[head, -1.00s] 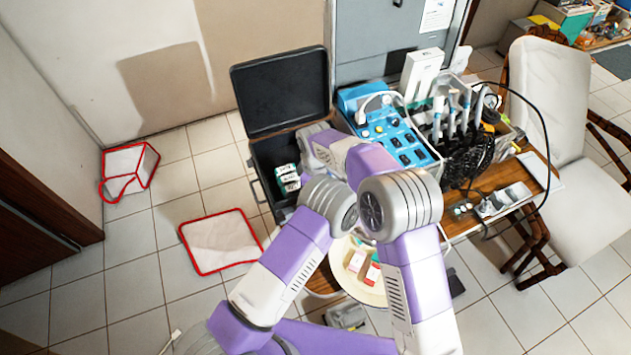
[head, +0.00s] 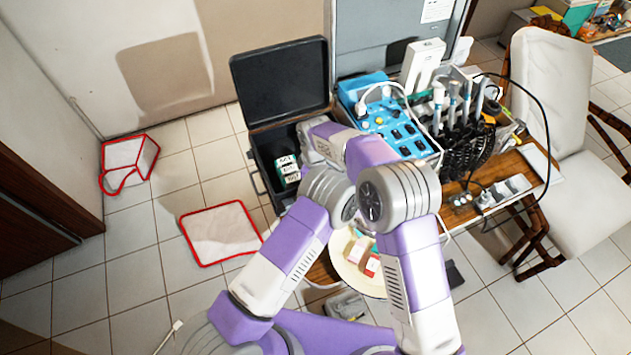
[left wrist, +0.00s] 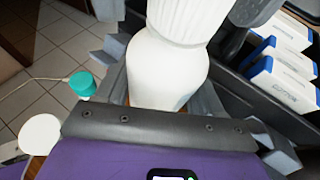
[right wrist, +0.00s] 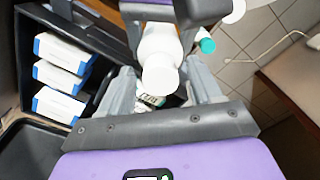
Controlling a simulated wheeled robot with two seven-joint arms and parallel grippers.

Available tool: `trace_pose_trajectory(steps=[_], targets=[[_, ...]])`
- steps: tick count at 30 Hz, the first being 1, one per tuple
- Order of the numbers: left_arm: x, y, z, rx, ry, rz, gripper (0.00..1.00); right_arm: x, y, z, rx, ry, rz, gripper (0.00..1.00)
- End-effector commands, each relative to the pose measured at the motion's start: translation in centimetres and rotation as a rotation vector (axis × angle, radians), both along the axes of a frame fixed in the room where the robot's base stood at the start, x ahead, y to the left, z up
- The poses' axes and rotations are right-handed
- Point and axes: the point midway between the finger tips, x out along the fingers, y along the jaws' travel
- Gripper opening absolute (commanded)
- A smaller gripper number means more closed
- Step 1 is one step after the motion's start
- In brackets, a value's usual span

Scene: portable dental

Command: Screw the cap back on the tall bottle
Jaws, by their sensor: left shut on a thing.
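The tall white bottle (left wrist: 165,72) stands out in the left wrist view, with a ribbed white cap (left wrist: 188,18) at its top end. My left gripper (left wrist: 160,98) is shut on the bottle's body. In the right wrist view the cap (right wrist: 160,76) points towards the camera, and the white bottle (right wrist: 159,40) runs back to my left gripper. My right gripper (right wrist: 165,92) is open, its fingers on either side of the cap end. I cannot tell whether they touch it, or whether the cap is fully seated. In the head view my arms hide both fingertips and the bottle.
An open black case (head: 282,85) with white-and-blue boxes (right wrist: 59,75) lies close by.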

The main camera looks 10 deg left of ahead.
Motion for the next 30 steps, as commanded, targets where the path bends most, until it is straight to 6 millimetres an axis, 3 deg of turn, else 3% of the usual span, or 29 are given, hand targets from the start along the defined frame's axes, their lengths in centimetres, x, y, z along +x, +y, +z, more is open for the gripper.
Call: trace_pose_trajectory(steps=[8, 18, 30], targets=[[0.0, 0.0, 0.0, 0.0, 0.0, 0.0, 0.0, 0.0, 0.0, 0.4, 0.001, -0.001, 0.0, 0.64], [0.0, 0.0, 0.0, 0.001, 0.0, 0.0, 0.0, 0.0, 0.0, 4.3, 0.001, -0.001, 0.0, 0.64], [0.0, 0.0, 0.0, 0.001, 0.0, 0.0, 0.0, 0.0, 0.0, 5.1, 0.002, -0.001, 0.0, 0.59]])
